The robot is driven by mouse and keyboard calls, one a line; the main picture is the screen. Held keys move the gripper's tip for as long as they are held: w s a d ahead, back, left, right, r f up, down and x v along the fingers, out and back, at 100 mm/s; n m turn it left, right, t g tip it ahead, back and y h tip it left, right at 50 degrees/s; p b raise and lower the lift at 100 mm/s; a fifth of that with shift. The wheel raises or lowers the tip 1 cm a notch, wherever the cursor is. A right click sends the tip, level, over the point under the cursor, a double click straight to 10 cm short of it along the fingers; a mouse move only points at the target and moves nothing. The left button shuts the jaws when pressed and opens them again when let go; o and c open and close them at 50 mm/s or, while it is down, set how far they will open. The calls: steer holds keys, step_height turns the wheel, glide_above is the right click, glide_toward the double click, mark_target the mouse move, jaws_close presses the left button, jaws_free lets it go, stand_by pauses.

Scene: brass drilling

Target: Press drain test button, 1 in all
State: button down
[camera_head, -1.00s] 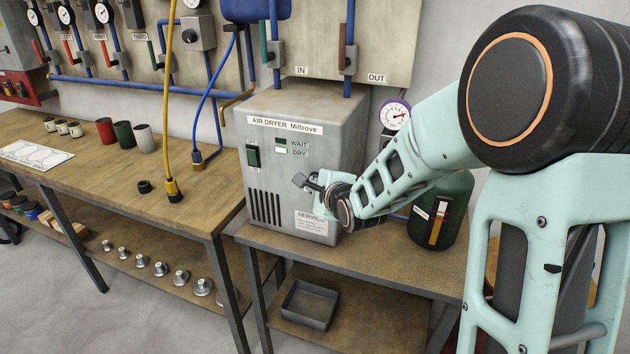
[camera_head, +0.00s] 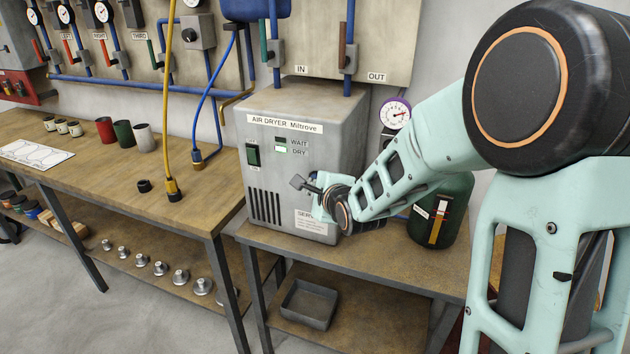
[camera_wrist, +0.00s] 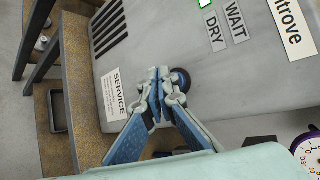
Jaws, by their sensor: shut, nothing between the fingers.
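The grey air dryer (camera_head: 335,135) stands on the table against the wall. In the wrist view its front face (camera_wrist: 240,85) fills much of the picture. A dark round knob or button (camera_wrist: 180,78) sits on that face, close beside my fingertips; in the head view my gripper seems to cover it. My gripper (camera_head: 299,182) is shut and empty at the front of the dryer. In the wrist view my gripper (camera_wrist: 158,74) has its fingertips together just left of the round button. I cannot tell whether they touch it. The DRY lamp (camera_head: 281,150) is lit.
The SERVICE label (camera_wrist: 114,95) is left of my fingers in the wrist view. A green container (camera_head: 455,205) and a round gauge (camera_head: 395,112) are right of the dryer. An empty metal tray (camera_head: 308,304) sits on the lower shelf.

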steer(key=shift+s, duration=0.1)
steer(key=s, duration=0.1)
steer(key=s+a, duration=0.1)
steer(key=s, duration=0.1)
steer(key=s+b, duration=0.1)
steer(key=shift+s+a, duration=0.35)
steer(key=shift+a, duration=0.05)
steer(key=shift+w+r, duration=0.1)
stand_by(0.6)
